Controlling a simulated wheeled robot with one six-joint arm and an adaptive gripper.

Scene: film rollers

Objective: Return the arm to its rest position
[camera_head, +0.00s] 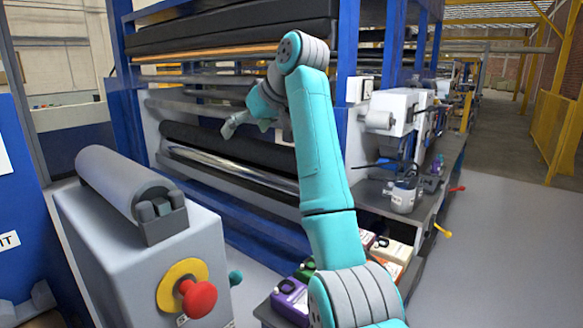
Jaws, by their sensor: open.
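My teal and grey arm (322,140) rises from the bottom of the view, bends at a high elbow and reaches down to the left. My gripper (230,128) is at its far end, in front of the dark roller (215,143) of the blue-framed machine. It is small in the picture, open, and I see nothing held in it. I cannot tell how far it is from the roller.
A grey console with a roller (122,178) and a red emergency button (198,298) stands at left. A workbench with equipment (404,192) is at right. The grey floor (495,235) is clear farther right.

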